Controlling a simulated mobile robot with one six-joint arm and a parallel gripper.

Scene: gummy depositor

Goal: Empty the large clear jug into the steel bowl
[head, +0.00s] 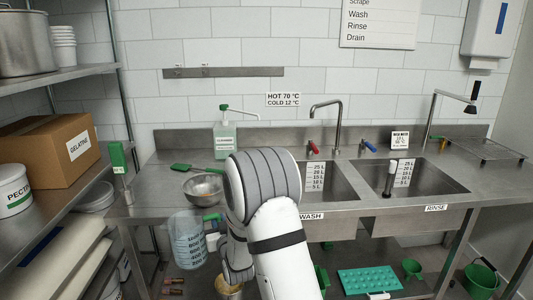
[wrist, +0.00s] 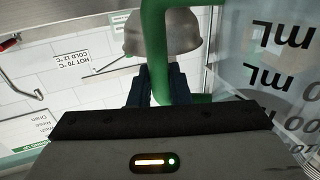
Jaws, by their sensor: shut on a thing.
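The large clear jug (head: 187,242) has dark volume marks and a green handle. It hangs roughly upright in front of the counter's front edge, below and slightly left of the steel bowl. The jug wall with "mL" marks (wrist: 275,75) fills the right of the wrist view, upside down. My gripper (wrist: 155,88) is shut on the green handle (wrist: 155,40). I cannot tell how full the jug is.
A green-handled scraper (head: 192,168) lies by the bowl, and a cleaner bottle (head: 224,139) stands behind. The wash sink (head: 325,183) and rinse sink (head: 420,178) are to the right. A shelf with a gelatine box (head: 45,150) borders the left.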

